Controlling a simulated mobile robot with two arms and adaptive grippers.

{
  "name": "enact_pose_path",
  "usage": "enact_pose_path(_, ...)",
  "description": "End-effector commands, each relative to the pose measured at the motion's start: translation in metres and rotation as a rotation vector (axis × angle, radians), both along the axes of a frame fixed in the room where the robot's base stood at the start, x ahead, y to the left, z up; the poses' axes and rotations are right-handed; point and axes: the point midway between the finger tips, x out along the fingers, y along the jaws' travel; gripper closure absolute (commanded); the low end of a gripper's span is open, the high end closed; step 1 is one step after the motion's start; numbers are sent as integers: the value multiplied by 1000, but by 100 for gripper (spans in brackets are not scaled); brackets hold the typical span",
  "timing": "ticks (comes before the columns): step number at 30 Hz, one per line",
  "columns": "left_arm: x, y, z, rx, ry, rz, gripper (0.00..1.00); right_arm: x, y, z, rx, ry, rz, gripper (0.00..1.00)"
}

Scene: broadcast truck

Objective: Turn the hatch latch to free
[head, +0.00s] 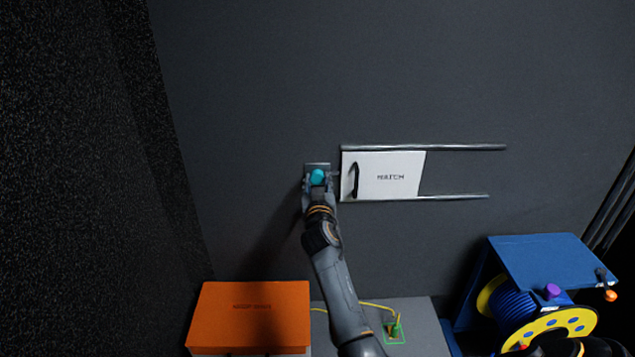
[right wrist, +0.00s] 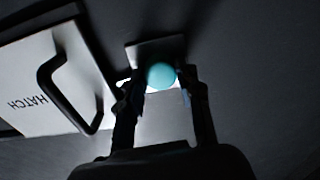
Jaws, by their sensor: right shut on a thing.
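The hatch latch has a round teal knob (head: 317,177) in front of a small grey plate (head: 317,166) on the dark wall, just left of the hatch. My right gripper (head: 318,184) is shut on the knob, reaching up from below. In the right wrist view, the knob (right wrist: 161,76) sits between the two fingers of the gripper (right wrist: 162,90), with the plate (right wrist: 155,50) behind it. The white hatch panel (head: 400,176) is lettered HATCH and has a black handle (head: 354,180). The fingers and dark shadow partly hide the latch's lower part.
Two horizontal rails (head: 460,147) run above and below the panel, with bare wall to its right. Below stand an orange box (head: 250,312), a grey surface (head: 420,318) with a yellow cable (head: 376,305), and a blue stand (head: 555,262) with a cable reel (head: 545,330).

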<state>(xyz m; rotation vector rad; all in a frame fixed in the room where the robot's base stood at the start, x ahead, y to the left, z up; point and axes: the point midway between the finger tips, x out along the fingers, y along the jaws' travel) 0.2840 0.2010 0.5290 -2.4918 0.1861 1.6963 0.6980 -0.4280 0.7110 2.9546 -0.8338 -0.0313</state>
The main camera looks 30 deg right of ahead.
Motion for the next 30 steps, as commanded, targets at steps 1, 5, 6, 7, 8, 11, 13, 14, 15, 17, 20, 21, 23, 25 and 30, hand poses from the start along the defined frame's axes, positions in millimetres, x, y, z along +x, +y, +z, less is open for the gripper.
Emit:
enact_pose_path(1,-1,0,0,1,6,0,60,0,0,1,-32,19,0,97)
enact_pose_path(5,-7,2,0,7,34,3,60,0,0,1,-127,78,1,97)
enact_pose_path(6,-9,3,-1,9,44,4,60,0,0,1,-160,97,1,97)
enact_pose_path(7,-11,3,-1,11,53,5,60,0,0,1,-185,112,1,97)
enact_pose_path(8,-14,4,-1,13,64,6,60,0,0,1,-210,128,1,97)
enact_pose_path(11,-15,5,-1,14,69,6,60,0,1,1,-291,177,1,97)
enact_pose_path(13,-15,4,1,13,67,6,60,0,0,1,-349,212,1,97)
enact_pose_path(14,-15,4,1,13,66,6,60,0,0,1,-373,226,1,97)
enact_pose_path(15,-15,4,2,13,66,6,60,0,0,1,-406,247,1,97)
enact_pose_path(17,-15,4,3,13,65,6,60,0,0,1,-455,277,1,97)
enact_pose_path(20,-15,4,6,13,63,7,60,0,1,1,-536,328,1,97)
enact_pose_path(21,-15,5,6,13,63,7,60,0,0,1,-567,347,1,97)
enact_pose_path(23,-14,5,8,13,63,7,60,0,0,1,-617,378,0,97)
enact_pose_path(25,-15,5,10,13,63,7,60,0,1,1,-674,412,1,97)
enact_pose_path(30,-14,5,14,13,61,6,60,1,1,1,-812,496,1,97)
